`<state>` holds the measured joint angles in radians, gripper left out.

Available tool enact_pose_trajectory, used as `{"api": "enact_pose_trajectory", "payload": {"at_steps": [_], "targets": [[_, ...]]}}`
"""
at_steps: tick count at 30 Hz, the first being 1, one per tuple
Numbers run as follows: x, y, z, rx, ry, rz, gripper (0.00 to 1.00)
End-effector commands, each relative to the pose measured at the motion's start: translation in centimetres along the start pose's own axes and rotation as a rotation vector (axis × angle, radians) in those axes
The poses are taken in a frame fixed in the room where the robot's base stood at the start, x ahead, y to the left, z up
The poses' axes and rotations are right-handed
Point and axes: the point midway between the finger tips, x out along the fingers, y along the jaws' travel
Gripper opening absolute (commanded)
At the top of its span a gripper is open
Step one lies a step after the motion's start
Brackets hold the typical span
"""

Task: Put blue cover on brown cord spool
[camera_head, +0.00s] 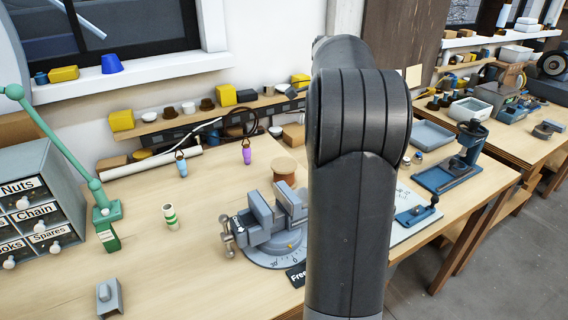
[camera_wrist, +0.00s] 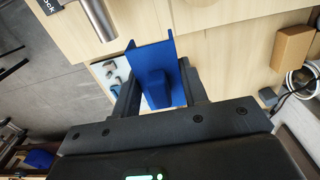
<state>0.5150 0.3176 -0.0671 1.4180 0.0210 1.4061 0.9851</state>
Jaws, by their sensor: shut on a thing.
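My gripper (camera_wrist: 160,92) is shut on the blue cover (camera_wrist: 148,56), a blue piece with upright side walls and a raised block, held between the dark jaws in the wrist view. In the head view my arm hides the gripper and the held cover. A brown spool (camera_head: 284,167) stands on the workbench behind the grey vise. I cannot make out the spool in the wrist view, and I cannot tell how far the cover is from it.
A grey vise (camera_head: 268,226) stands in front of the spool. A striped roll (camera_head: 170,216), a green lamp arm (camera_head: 75,155) and a drawer cabinet (camera_head: 40,205) are to the left. A blue stand (camera_head: 448,172) is at the right. The bench's left front is mostly clear.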

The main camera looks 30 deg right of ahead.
Motion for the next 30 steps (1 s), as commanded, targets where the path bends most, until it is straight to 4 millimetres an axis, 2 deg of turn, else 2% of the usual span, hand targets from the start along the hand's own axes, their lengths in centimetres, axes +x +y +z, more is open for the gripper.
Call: {"api": "enact_pose_trajectory", "payload": {"at_steps": [4, 12, 16, 23, 30], "targets": [[1.1, -1.3, 0.9, 0.003, -0.002, 0.002, 0.16], [4.9, -6.2, 4.8, 0.000, -0.002, 0.003, 0.16], [6.2, -7.9, 6.1, 0.003, -0.001, 0.001, 0.16], [7.2, -8.9, 6.9, 0.004, -0.001, 0.001, 0.16], [10.5, -8.9, 6.9, 0.005, -0.002, 0.003, 0.16]]}}
